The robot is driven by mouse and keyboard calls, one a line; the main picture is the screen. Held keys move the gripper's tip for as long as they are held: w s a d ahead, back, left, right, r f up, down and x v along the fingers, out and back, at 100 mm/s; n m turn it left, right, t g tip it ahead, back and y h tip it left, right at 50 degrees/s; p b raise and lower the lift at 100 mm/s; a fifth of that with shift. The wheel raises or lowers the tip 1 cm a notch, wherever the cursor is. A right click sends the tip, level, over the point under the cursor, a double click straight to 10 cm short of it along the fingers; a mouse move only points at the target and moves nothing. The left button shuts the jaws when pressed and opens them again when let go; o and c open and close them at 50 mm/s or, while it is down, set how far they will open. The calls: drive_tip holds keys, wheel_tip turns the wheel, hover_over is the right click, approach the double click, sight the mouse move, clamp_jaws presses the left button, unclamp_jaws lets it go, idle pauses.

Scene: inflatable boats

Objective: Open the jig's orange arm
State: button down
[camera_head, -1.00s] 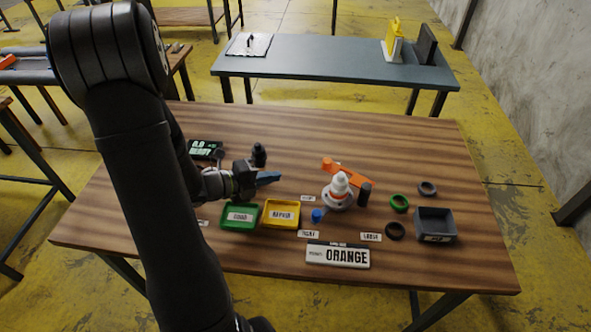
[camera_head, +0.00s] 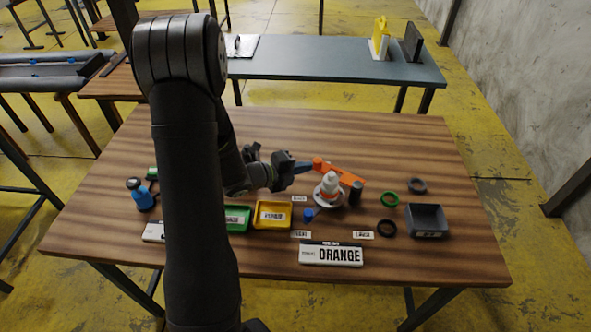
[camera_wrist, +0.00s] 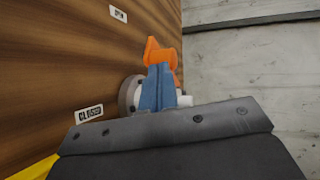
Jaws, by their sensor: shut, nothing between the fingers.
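The jig stands on the wooden table, a pale round base (camera_head: 327,197) with a white nozzle-shaped part (camera_head: 330,181) on it. Its orange arm (camera_head: 340,170) lies across behind the white part, from an upright end at left to a dark post (camera_head: 355,190) at right. My gripper (camera_head: 310,167) is shut and empty, its blue fingers at the left end of the orange arm. In the wrist view the blue fingers (camera_wrist: 158,86) overlap the orange arm (camera_wrist: 157,52) and partly hide the jig base (camera_wrist: 128,95). I cannot tell whether they touch it.
A yellow tray (camera_head: 256,222), a green tray (camera_head: 246,226) and a blue cap (camera_head: 308,214) lie in front of my gripper. A green ring (camera_head: 389,199), dark rings and a grey bin (camera_head: 442,219) are at right. A "CLOSED" label (camera_wrist: 89,114) lies near the jig.

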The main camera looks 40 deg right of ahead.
drive_tip(key=shift+d, duration=0.1)
idle(0.3)
drive_tip(key=shift+w+d+m+g, duration=0.4)
drive_tip(key=shift+d+m+g, duration=0.2)
drive_tip(key=shift+d+g, duration=0.1)
drive_tip(key=d+m+g+y, duration=0.1)
drive_tip(key=d+m+g, duration=0.1)
drive_tip(key=w+d+m+g+y, duration=0.1)
drive_tip(key=d+g, duration=0.1)
drive_tip(key=d, duration=0.1)
drive_tip(key=shift+w+m+y, duration=0.2)
drive_tip(key=shift+m+y, duration=0.1)
drive_tip(key=shift+m, duration=0.1)
drive_tip(key=shift+d+g, duration=0.3)
drive_tip(key=shift+d, duration=0.65)
drive_tip(key=shift+w, duration=0.15)
drive_tip(key=shift+w+a, duration=0.25)
drive_tip(key=shift+a, duration=0.05)
drive_tip(key=v, duration=1.3)
drive_tip(key=shift+w+f, duration=0.4)
drive_tip(key=shift+w, duration=0.05)
drive_tip(key=shift+s+d, duration=0.1)
drive_tip(key=shift+d, duration=0.05)
